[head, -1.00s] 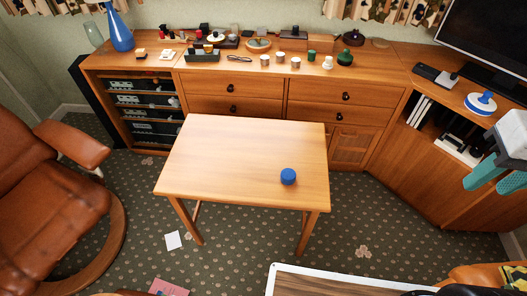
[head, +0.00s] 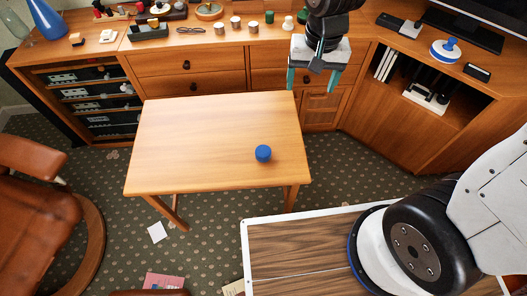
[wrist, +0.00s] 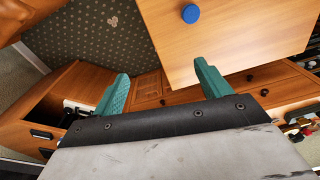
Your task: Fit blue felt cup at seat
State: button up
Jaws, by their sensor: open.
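The blue felt cup (head: 263,153) stands on the light wooden table (head: 190,135), right of its middle and near the front edge. In the wrist view the cup (wrist: 191,13) shows at the top, on the table top (wrist: 235,45), beyond my fingers. My gripper (head: 311,80) hangs past the table's right back corner, apart from the cup. Its two teal fingers (wrist: 163,85) are spread with nothing between them. I cannot make out a seat for certain.
A wooden sideboard (head: 190,65) with small pots and trays on top runs behind the table. A corner cabinet (head: 395,115) holds a blue-and-white round object (head: 445,50). A brown leather chair (head: 25,200) is at left. Papers lie on the patterned carpet.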

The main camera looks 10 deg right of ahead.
jog(key=w+a+f, duration=0.3)
jog(key=a+f, duration=0.2)
jog(key=f, duration=0.3)
jog(key=m, duration=0.2)
send_over(263, 150)
jog(key=shift+g, duration=0.3)
jog(key=f, duration=1.5)
jog(key=shift+a, duration=0.2)
jog(key=f, duration=0.8)
jog(key=shift+d, duration=0.25)
jog(key=c, duration=1)
